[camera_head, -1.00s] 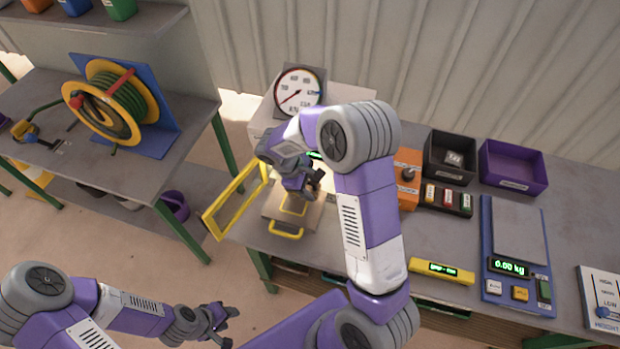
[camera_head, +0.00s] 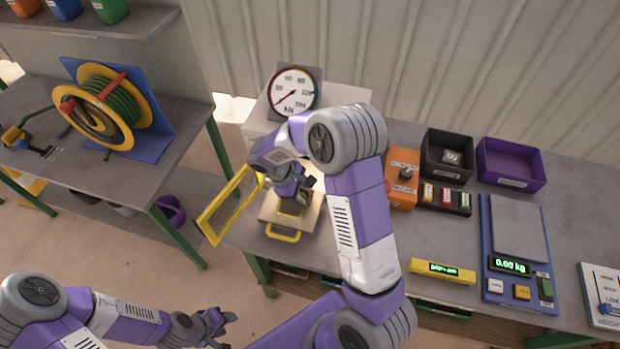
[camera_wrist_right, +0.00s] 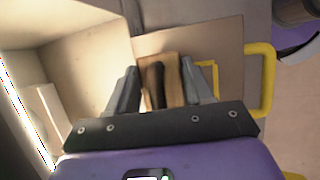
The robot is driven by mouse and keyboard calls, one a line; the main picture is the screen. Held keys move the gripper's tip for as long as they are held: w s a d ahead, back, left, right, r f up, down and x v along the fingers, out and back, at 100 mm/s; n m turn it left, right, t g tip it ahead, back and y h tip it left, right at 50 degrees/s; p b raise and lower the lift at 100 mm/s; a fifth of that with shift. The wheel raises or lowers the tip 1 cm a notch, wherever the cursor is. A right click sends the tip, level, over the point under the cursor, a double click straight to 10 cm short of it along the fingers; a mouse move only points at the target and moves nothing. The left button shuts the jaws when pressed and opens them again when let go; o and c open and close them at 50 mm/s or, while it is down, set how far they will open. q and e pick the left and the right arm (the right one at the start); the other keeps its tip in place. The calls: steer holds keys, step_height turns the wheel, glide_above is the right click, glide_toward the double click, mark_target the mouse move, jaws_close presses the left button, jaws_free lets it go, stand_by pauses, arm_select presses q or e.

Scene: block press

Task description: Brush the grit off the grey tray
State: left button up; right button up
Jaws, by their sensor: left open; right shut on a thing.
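The tray (camera_head: 309,218), pale and warmly lit, sits at the front of the press with a yellow handle (camera_head: 283,236) facing out. It also shows in the right wrist view (camera_wrist_right: 215,42). My right gripper (camera_head: 295,199) is over the tray, shut on a brush-like tool (camera_wrist_right: 172,72) with tan sides and a dark middle. I cannot tell whether the tool touches the tray. I cannot make out any grit; the gripper and tool hide part of the tray. My left gripper (camera_head: 225,326) is open and empty, low in front of the bench.
A yellow-framed guard door (camera_head: 229,204) stands open left of the tray. A dial gauge (camera_head: 294,91) is behind. An orange control box (camera_head: 403,178), dark bin (camera_head: 447,156), purple bin (camera_head: 511,164) and blue scale (camera_head: 516,250) stand to the right. A yellow display bar (camera_head: 442,271) lies at the bench front.

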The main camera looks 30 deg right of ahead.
mark_target(306, 189)
steer(key=shift+s+d, duration=0.3)
steer(key=shift+s+d+r, duration=0.15)
steer(key=shift+r+p, duration=0.55)
steer(key=shift+r, duration=0.3)
step_height(306, 189, up, 2)
steer(key=shift+r+p, duration=0.15)
steer(key=shift+p, duration=0.7)
steer(key=shift+r+p, duration=1.35)
steer(key=shift+r, duration=0.55)
arm_select(q)
steer(key=r, duration=0.5)
steer(key=shift+s+r, duration=0.2)
steer(key=shift+s, duration=0.05)
arm_select(e)
steer(key=shift+f, duration=0.1)
